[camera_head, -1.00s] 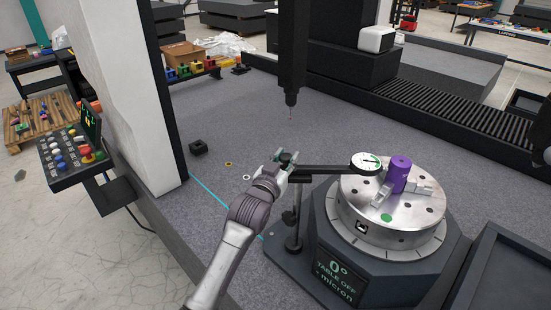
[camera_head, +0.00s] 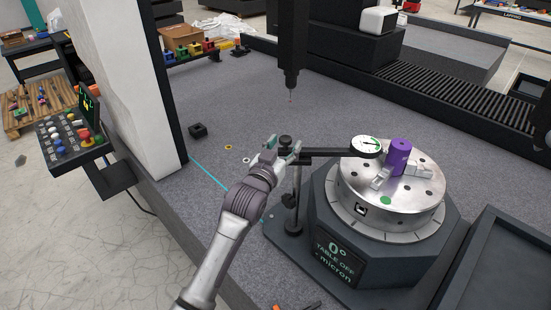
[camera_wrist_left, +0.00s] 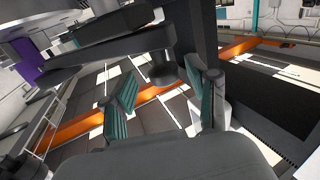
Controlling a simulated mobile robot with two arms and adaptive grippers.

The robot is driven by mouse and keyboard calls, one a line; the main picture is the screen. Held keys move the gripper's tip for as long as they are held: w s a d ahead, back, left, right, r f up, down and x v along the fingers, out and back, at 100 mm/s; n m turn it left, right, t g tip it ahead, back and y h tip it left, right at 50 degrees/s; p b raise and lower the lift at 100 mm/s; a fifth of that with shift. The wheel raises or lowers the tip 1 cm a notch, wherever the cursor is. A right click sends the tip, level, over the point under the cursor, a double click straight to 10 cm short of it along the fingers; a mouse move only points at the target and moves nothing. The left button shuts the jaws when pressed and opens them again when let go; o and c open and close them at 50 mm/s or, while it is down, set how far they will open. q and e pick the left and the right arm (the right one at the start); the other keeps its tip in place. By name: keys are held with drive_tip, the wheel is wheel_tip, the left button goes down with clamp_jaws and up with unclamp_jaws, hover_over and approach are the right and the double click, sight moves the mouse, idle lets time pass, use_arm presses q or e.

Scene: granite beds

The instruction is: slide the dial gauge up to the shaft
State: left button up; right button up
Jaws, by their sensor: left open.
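The dial gauge (camera_head: 367,147) has a round white and green face on a black arm. The arm runs left to an upright post (camera_head: 297,185) with a dark knob (camera_head: 285,142) on top. The purple shaft (camera_head: 399,157) stands upright on the round metal table, just right of the gauge; I cannot tell whether they touch. My left gripper (camera_head: 279,155) is at the post's top, left of the gauge arm. In the left wrist view, its teal-padded fingers are apart, with the knob (camera_wrist_left: 163,70) just beyond them. My right gripper is not in view.
The round table (camera_head: 410,190) sits on a dark base with a display (camera_head: 337,262). A black probe column (camera_head: 290,60) hangs behind my gripper. A small black block (camera_head: 198,131) and two rings lie on the grey bed. A dark tray (camera_head: 505,265) is at right.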

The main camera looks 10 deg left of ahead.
use_arm(q)
drive_tip(key=s+a, duration=0.1)
drive_tip(key=s, duration=0.8)
drive_tip(key=shift+s+a, duration=0.25)
drive_tip(key=shift+a, duration=0.1)
